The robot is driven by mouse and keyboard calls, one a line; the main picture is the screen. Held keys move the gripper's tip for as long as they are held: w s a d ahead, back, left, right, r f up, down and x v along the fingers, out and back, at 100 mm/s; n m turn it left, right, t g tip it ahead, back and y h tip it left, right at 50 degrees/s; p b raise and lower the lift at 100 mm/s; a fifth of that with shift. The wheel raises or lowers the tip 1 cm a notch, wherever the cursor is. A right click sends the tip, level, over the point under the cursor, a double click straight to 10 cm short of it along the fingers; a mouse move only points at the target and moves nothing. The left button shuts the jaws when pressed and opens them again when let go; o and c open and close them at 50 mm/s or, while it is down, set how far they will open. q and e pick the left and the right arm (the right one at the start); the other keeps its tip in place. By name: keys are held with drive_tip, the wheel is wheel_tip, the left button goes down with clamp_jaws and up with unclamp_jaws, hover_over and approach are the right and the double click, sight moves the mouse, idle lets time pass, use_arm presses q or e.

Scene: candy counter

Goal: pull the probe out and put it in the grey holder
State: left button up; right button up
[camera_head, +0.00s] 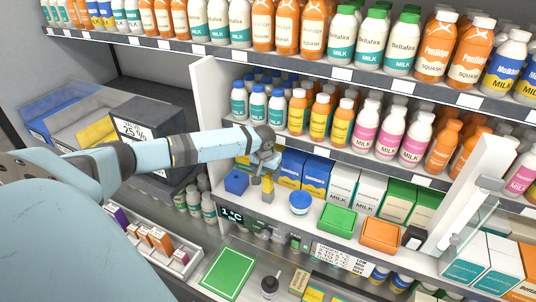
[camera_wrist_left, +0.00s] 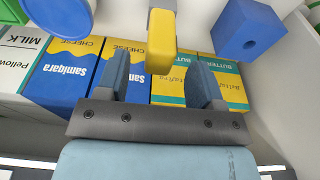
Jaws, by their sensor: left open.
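A yellow block-like piece (camera_head: 267,184), which looks like the probe's handle, stands upright on the shelf ledge with a grey part (camera_head: 267,196) below it. I cannot tell if this grey part is the grey holder. In the left wrist view the yellow piece (camera_wrist_left: 161,45) is ahead of the gap between the fingers, and the grey part (camera_wrist_left: 163,5) is at the top edge. My left gripper (camera_head: 266,163) is open and empty, just above and behind the yellow piece; it also shows in the wrist view (camera_wrist_left: 160,85). My right gripper is not in view.
A blue cube with a hole (camera_head: 236,182) stands left of the yellow piece, and a round blue tub (camera_head: 300,202) stands right. Green (camera_head: 337,220) and orange (camera_head: 381,235) boxes stand farther right. Butter and cheese cartons (camera_head: 316,176) line up behind. Shelf boards with bottles hang above.

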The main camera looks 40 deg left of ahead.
use_arm(q)
wheel_tip(320, 180, up, 8)
drive_tip(key=s, duration=0.1)
drive_tip(key=shift+s+d+r+b, duration=0.15)
drive_tip(key=shift+d+b, duration=0.05)
drive_tip(key=shift+b, duration=0.15)
idle(0.7)
drive_tip(key=s+d+f+m+t+h, duration=0.2)
drive_tip(key=s+d+f+m, duration=0.15)
drive_tip(key=d+f, duration=0.6)
drive_tip(key=s+d+f+m+t+h, duration=0.15)
drive_tip(key=s+d+f, duration=0.45)
drive_tip(key=d, duration=0.6)
drive_tip(key=s+d+f+t, duration=0.1)
drive_tip(key=s+d, duration=0.3)
drive_tip(key=s, duration=0.4)
drive_tip(key=s+d+f+m+t, duration=0.1)
drive_tip(key=s+d+t, duration=0.3)
drive_tip(key=s, duration=0.4)
drive_tip(key=shift+s+d+f+m+t, duration=0.35)
drive_tip(key=shift+d+f, duration=0.1)
drive_tip(key=shift+d, duration=0.3)
